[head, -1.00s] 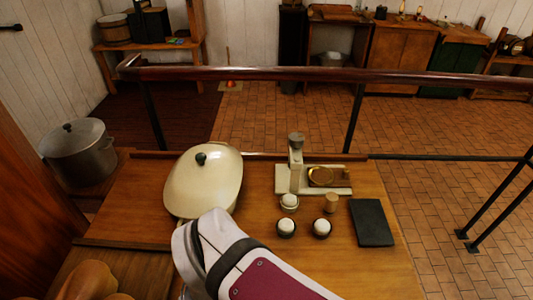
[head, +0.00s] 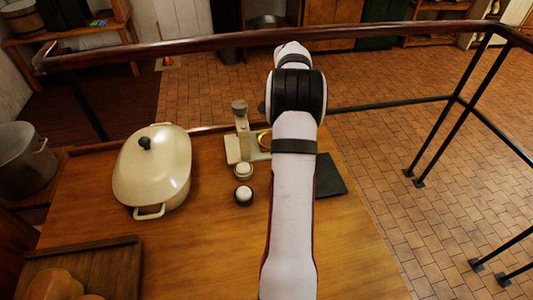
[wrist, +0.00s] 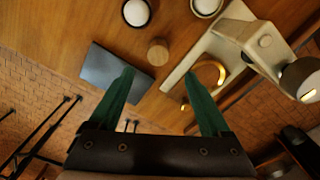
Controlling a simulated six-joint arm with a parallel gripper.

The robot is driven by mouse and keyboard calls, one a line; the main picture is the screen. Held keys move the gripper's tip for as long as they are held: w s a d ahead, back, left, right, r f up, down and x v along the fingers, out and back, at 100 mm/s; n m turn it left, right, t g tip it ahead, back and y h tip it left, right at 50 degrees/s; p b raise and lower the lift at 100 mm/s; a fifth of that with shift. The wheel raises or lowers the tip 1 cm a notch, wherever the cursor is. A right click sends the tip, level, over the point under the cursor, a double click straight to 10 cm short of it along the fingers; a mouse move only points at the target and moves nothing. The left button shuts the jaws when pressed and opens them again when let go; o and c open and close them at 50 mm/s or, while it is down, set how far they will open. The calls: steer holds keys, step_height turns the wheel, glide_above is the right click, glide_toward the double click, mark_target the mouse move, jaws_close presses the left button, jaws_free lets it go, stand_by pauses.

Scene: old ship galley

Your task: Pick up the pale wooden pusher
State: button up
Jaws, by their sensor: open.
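The pale wooden pusher (wrist: 157,52), a small round-topped piece, stands on the wooden table in the wrist view, just past the line of my fingertips and roughly centred between them. My gripper (wrist: 159,74) is open and empty, its two green fingers spread wide. It appears to be above the table, and the pusher is not touched. In the head view my arm reaches across the table and hides the pusher; my fingers cannot be made out there.
A pale press with a brass ring (wrist: 208,72) stands close beside the pusher; a dark slate (wrist: 113,70) lies on its other side. Cups holding white eggs (wrist: 135,13) are near. A cream lidded pot (head: 152,168) stands left. A rail (head: 200,45) runs behind the table.

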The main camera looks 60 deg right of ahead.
step_height(320, 180, down, 13)
steer(key=shift+s+a, duration=0.15)
jaws_close()
stand_by(0.4)
